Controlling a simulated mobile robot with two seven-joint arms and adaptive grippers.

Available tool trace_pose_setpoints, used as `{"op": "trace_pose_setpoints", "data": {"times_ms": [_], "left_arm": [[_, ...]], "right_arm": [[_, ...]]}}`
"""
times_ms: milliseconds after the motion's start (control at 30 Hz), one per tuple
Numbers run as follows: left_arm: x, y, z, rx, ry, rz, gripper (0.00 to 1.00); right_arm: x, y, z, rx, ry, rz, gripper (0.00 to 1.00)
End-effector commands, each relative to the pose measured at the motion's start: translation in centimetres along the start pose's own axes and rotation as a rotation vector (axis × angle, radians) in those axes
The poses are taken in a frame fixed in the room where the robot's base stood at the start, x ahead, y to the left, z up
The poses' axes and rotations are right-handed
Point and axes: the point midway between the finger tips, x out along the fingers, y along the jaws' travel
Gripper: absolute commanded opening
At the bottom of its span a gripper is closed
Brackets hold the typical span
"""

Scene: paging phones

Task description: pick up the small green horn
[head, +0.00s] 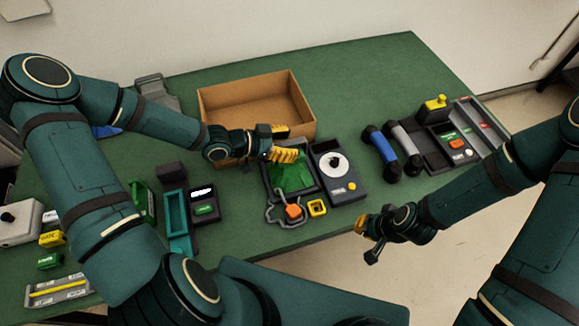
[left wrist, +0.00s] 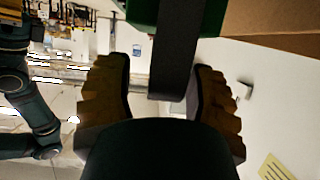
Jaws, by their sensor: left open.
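A green angular piece (head: 291,178), which looks like the small green horn, lies in a dark tray near the table's front edge. My left gripper (head: 293,143) is open above and behind it, its yellow ribbed fingers spread. In the left wrist view, a dark grey bar (left wrist: 175,60) reaches down between the open fingers, with green (left wrist: 143,14) at the top; I cannot tell whether they touch it. The fingers partly hide the tray's far side. My right gripper (head: 367,238) is in front of the table edge, away from the green piece; its opening is unclear.
An open cardboard box (head: 235,100) stands just behind my left gripper. A dark device with a white dial (head: 335,165) is right of the tray. Grey cord with an orange block (head: 293,212) lies in front. Blue and grey handsets (head: 381,147) stand further right.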

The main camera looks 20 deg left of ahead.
Motion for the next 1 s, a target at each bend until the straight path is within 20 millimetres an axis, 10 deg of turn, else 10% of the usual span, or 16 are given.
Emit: {"op": "trace_pose_setpoints", "data": {"times_ms": [300,467,1000], "left_arm": [[0.51,-0.03,0.0,0.0,0.0,-0.001,0.57],[0.5,-0.03,0.0,0.0,0.0,-0.001,0.01],[0.32,-0.04,-0.28,0.002,-0.003,-0.001,0.0]], "right_arm": [[0.07,0.02,0.0,0.0,0.0,0.0,0.0],[0.07,0.02,0.01,0.0,0.0,0.0,0.0],[-0.01,-0.01,0.0,0.0,0.0,0.0,0.0]]}}
